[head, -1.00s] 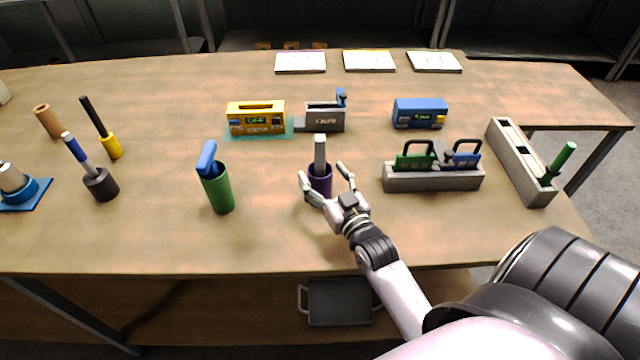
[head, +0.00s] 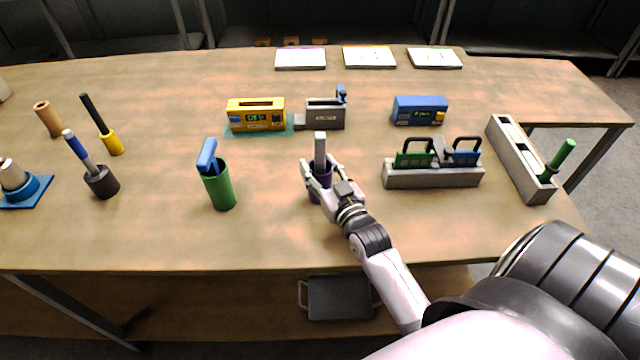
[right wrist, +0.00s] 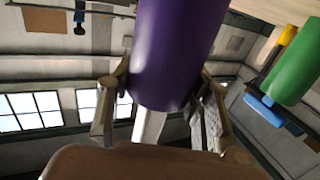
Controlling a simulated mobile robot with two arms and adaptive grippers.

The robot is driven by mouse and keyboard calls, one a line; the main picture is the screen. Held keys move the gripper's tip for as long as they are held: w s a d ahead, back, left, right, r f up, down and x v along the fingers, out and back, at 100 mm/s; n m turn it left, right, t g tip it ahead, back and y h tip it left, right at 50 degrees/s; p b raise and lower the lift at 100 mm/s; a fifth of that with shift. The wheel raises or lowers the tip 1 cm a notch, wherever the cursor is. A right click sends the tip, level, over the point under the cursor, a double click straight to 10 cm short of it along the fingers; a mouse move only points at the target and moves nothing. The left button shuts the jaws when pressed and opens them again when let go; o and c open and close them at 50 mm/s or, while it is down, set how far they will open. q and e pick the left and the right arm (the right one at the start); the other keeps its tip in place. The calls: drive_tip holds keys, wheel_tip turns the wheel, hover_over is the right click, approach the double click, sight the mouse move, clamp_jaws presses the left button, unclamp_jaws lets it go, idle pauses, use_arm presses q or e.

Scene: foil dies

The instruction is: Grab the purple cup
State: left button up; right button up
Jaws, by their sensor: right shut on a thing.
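The purple cup (head: 319,192) stands upright on the wooden table in the head view, with a grey bar-shaped thing (head: 320,150) sticking up out of it. My right gripper (head: 320,177) is shut on the cup, one finger on each side of it. In the right wrist view the cup (right wrist: 172,50) fills the upper middle, and the fingers of the gripper (right wrist: 155,95) touch it from both sides. Parts of the cup are hidden behind the fingers in the head view. My left gripper is not in view.
A green cup (head: 219,188) with a blue-handled thing stands to the left. A grey holder (head: 432,179) with green and blue handled blocks stands to the right. Behind are a yellow device (head: 256,114) and a grey block (head: 325,115). The table (head: 270,235) in front is clear.

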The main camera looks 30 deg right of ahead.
drive_tip(key=c, duration=0.6)
drive_tip(key=shift+r, duration=0.1)
clamp_jaws()
drive_tip(key=shift+r, duration=0.1)
